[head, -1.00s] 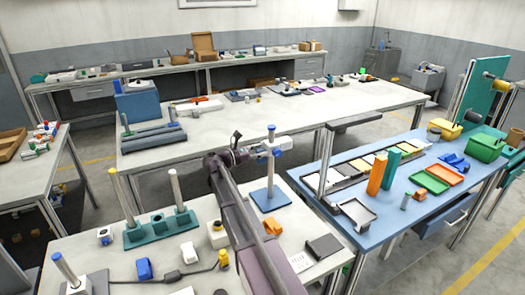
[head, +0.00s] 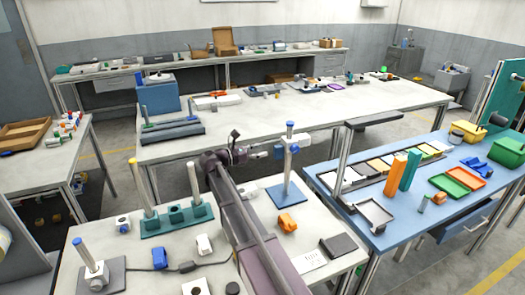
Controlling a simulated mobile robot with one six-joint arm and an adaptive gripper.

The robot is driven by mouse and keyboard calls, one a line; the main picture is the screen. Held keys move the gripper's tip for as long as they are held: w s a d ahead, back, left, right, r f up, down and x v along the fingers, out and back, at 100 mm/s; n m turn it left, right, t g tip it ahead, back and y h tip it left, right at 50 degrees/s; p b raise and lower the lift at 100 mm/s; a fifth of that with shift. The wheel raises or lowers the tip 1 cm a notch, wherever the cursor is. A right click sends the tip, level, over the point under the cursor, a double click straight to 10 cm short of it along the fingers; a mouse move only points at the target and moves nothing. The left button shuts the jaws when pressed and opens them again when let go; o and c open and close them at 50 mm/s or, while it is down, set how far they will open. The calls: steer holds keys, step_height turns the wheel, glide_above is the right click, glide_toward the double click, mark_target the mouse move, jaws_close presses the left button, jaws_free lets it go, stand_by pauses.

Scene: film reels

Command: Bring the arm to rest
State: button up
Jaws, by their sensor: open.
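My arm reaches up from the bottom edge over the near white table, with a dark joint at its far end. My gripper (head: 262,152) is small in the head view, beside the post, and points right. It is open, and I see nothing held in it. A grey post with a blue top (head: 289,155) stands upright on a blue base plate (head: 293,192) just right of the gripper. A blue piece and a pale collar show near the post at gripper height. Whether the gripper touches them I cannot tell.
The near white table (head: 115,258) holds a teal stand with two posts (head: 178,217), an orange block (head: 286,223) and small white-and-blue pieces. A blue table (head: 400,225) with coloured trays and upright orange and teal blocks stands right. A long white table (head: 340,112) lies behind.

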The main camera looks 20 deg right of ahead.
stand_by(0.4)
steer(key=s+a+f+m+y+p, duration=0.2)
steer(key=s+a+f+m+y, duration=0.1)
steer(key=s+f+m+y, duration=0.9)
steer(key=s+a+f+m+y+p, duration=0.2)
steer(key=s+a+m+y, duration=0.4)
steer(key=s+a, duration=0.5)
steer(key=shift+s+a+f+g, duration=0.15)
steer(key=shift+s+f+g, duration=0.15)
steer(key=shift+s, duration=1.05)
stand_by(0.6)
